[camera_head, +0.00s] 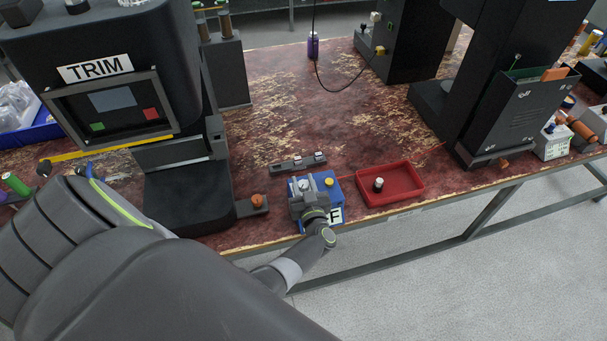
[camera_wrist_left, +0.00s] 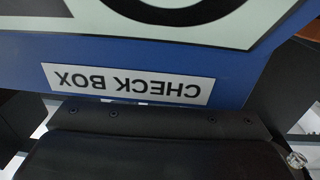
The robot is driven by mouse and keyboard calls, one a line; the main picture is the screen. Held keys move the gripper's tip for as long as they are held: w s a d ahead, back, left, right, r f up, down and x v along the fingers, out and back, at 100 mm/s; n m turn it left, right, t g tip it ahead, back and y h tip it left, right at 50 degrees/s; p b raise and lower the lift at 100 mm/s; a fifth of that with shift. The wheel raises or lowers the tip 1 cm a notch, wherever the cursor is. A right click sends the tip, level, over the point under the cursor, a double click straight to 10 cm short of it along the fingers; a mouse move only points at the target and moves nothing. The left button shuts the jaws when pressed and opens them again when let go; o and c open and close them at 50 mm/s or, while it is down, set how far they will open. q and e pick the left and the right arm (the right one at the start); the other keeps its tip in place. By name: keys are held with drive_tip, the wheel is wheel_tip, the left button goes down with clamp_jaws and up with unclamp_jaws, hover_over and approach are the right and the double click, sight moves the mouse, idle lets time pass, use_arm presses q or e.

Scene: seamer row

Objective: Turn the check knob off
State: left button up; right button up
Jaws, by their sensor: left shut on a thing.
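The blue check box (camera_head: 340,190) sits at the front edge of the table. It carries a yellow button (camera_head: 329,182) and a white round part. Part of a white label reading "FF" (camera_head: 335,215) shows on its front. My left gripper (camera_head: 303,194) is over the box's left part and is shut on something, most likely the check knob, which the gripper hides. I cannot see which way the knob points. In the left wrist view the "CHECK BOX" label (camera_wrist_left: 128,86) appears upside down, close to the dark gripper body. My right gripper is not in view.
A red tray (camera_head: 408,199) with a small black and white part stands right of the box. A dark strip with small parts (camera_head: 298,162) lies behind it. The TRIM machine (camera_head: 175,200) stands to the left. A dark machine with a holder (camera_head: 510,115) stands at the right.

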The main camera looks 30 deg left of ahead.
use_arm(q)
drive_tip(key=n+g+y+b, duration=0.2)
drive_tip(key=g, duration=0.1)
drive_tip(key=shift+w+f+n+y, duration=0.15)
drive_tip(key=shift+n+y, duration=0.15)
drive_tip(key=shift+n, duration=0.1)
drive_tip(key=shift+r+n+g+y+b, duration=0.1)
drive_tip(key=shift+n+g+y+b, duration=0.3)
drive_tip(key=shift+n+g+b, duration=0.6)
drive_tip(key=shift+r+n+g+y+b, duration=0.1)
drive_tip(key=shift+n+g+y+b, duration=0.4)
drive_tip(key=shift+g, duration=0.9)
drive_tip(key=o, duration=1)
drive_tip(key=shift+c, duration=0.2)
drive_tip(key=shift+s, duration=0.2)
